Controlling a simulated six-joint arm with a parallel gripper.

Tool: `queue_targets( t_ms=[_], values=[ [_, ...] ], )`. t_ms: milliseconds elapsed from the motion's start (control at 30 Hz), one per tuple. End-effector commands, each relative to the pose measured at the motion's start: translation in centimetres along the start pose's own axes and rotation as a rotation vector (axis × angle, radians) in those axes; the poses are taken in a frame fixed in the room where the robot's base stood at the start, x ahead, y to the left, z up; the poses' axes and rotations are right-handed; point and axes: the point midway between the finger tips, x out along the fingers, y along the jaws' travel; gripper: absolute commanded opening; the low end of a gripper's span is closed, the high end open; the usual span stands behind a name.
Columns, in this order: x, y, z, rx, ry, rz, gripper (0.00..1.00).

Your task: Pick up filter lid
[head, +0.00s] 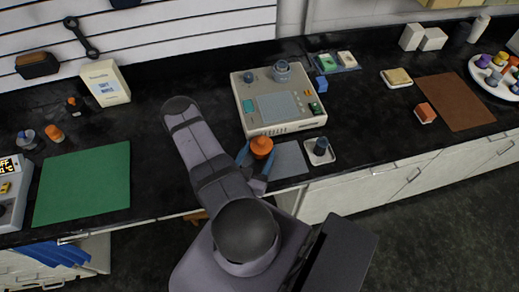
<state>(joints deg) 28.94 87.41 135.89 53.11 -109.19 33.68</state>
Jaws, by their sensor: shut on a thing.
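An orange round piece, which looks like the filter lid (261,146), is between the blue fingers of my gripper (257,158). My gripper is shut on it, with one finger on each side. It is at the front edge of the beige device (252,116), beside the grey mat (289,160). I cannot tell from this view whether the lid touches the surface below or is held above it. Part of its lower side is hidden by the fingers.
A small white tray with a dark knob-like piece (320,148) stands right of the grey mat. A green mat (83,186) lies at left and a brown mat (455,101) at right. The black counter between the green mat and my arm is mostly clear.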

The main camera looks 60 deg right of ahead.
Motion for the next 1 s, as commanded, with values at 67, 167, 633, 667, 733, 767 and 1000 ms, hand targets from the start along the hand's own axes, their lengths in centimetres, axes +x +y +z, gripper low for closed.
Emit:
queue_targets(
  t_ms=[67, 167, 633, 667, 733, 767, 1000],
  values=[
    [-0.1, 0.0, -0.5, 0.000, 0.000, 0.000, 0.35],
    [-0.2, 0.0, -1.3, 0.000, 0.000, 0.000, 0.35],
    [-1.1, 0.0, -7.4, 0.000, 0.001, 0.000, 0.35],
    [-1.2, 0.0, -7.8, 0.000, 0.001, 0.000, 0.35],
    [-1.3, 0.0, -8.5, 0.000, 0.001, 0.000, 0.35],
    [-1.3, 0.0, -8.8, 0.000, 0.001, 0.000, 0.35],
    [-1.5, 0.0, -9.8, 0.000, 0.000, 0.000, 0.35]
  ],
)
